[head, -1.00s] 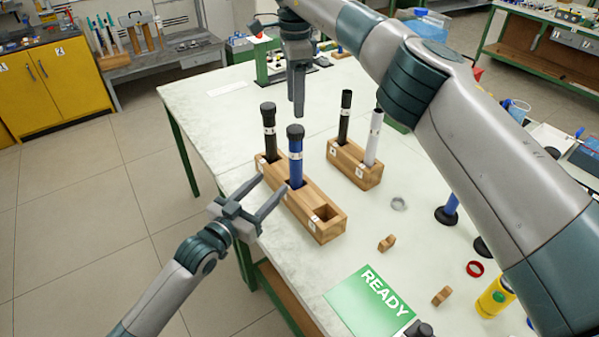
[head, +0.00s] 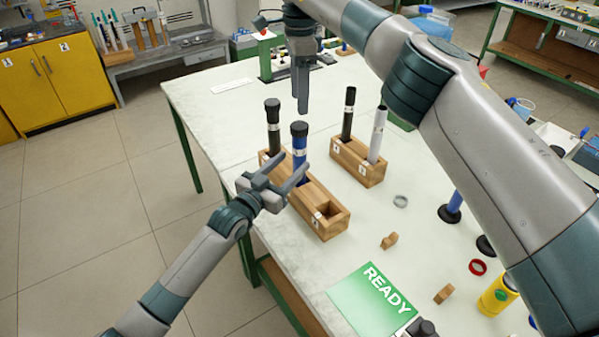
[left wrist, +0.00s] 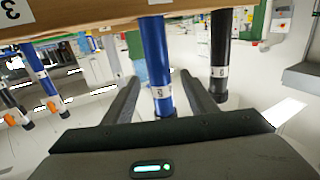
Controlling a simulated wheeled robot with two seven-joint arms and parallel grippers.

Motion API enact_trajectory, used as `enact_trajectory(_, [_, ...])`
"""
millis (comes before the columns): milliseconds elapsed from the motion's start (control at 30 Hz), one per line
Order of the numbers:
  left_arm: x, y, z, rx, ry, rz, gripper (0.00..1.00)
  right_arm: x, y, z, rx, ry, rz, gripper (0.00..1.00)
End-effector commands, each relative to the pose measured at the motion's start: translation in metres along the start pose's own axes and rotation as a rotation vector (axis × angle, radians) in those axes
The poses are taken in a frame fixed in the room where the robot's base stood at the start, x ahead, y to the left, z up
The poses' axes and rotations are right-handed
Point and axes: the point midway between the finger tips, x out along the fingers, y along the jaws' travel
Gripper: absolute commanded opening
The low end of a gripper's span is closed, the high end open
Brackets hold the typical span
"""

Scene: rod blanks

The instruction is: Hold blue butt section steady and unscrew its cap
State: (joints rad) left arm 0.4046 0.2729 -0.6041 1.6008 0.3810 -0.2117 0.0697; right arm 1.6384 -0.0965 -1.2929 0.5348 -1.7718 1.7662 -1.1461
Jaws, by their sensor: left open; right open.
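The blue butt section (head: 299,160) stands upright in the middle hole of the front wooden block (head: 333,226), its black cap (head: 299,129) on top. My left gripper (head: 288,163) has come in from the left at the blue section, below the cap. In the left wrist view, the blue section (left wrist: 156,55) stands between the spread fingers of the left gripper (left wrist: 160,92); contact cannot be told. My right gripper (head: 303,107) points down above and slightly behind the cap, apart from it. Its finger gap is hard to see.
A black section (head: 273,138) stands in the same block, behind the blue one; the front hole is empty. A second wooden block (head: 345,168) to the right holds a black and a white section. A grey ring (head: 400,201) and green READY mat (head: 372,302) lie to the right.

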Motion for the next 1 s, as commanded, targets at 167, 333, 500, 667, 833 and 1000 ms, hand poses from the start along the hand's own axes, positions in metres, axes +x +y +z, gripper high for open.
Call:
enact_trajectory(167, [0.031,0.001,-0.001,0.000,0.000,0.001,0.52,0.000,0.000,0.000,0.000,0.000,0.000,0.51])
enact_trajectory(333, [0.058,0.001,-0.001,0.000,0.000,0.001,0.52,0.000,0.000,0.000,0.000,0.000,0.000,0.51])
enact_trajectory(500, [0.076,0.001,0.000,0.000,0.000,0.001,0.52,0.000,0.000,0.000,0.000,0.000,0.000,0.51])
enact_trajectory(667, [0.085,0.001,0.000,0.000,0.000,0.001,0.52,0.000,0.000,0.000,0.000,0.000,0.000,0.51])
enact_trajectory(833, [0.088,0.000,0.000,0.000,0.000,0.001,0.52,0.000,0.000,0.000,0.000,0.000,0.000,0.51])
enact_trajectory(1000, [0.088,0.001,0.000,0.000,0.000,0.001,0.52,0.000,0.000,0.000,0.000,0.000,0.000,0.51])
